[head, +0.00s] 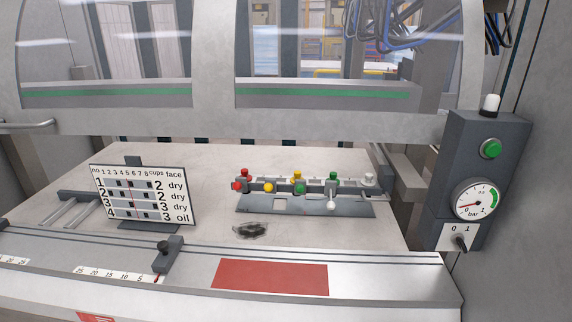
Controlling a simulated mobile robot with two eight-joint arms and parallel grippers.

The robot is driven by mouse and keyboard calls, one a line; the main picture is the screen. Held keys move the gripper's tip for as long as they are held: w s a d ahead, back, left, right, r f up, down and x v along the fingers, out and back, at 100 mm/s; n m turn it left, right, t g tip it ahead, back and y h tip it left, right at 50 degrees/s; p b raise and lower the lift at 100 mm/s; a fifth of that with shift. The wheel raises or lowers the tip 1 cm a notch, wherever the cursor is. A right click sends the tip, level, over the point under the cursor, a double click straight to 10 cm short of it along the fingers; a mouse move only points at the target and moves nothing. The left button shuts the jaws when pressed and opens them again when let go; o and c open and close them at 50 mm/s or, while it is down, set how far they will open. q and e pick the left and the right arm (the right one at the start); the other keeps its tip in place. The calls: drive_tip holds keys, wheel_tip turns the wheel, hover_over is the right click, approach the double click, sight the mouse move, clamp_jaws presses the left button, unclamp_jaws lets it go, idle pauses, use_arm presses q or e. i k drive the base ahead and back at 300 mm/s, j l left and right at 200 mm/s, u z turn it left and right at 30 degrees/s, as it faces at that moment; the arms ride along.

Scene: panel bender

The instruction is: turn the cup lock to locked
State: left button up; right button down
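A black turn switch (461,243) sits on a white plate (446,236) marked 0 and 1, low on the dark grey control box (484,140) at the right. It is the only turning switch I can make out, and no label calls it the cup lock. Its handle is small and slanted, with its upper end seeming to lean left towards the 0; I cannot tell its exact setting. Neither of my grippers shows in the head view, and nothing touches the switch.
Above the switch are a round bar gauge (478,199), a green button (490,149) and a white lamp (490,104). A chart board (143,194) stands on the table, left of a row of coloured knobs (300,186). A red rectangle (270,276) marks the front ledge.

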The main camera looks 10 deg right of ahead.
sight(459, 238)
drive_tip(key=l+z, duration=0.1)
drive_tip(key=z, duration=0.35)
drive_tip(key=l+z, duration=0.1)
drive_tip(key=z, duration=0.35)
drive_tip(key=l+z, duration=0.1)
drive_tip(key=z, duration=0.4)
drive_tip(key=k+l+u, duration=0.15)
drive_tip(key=i+j, duration=0.05)
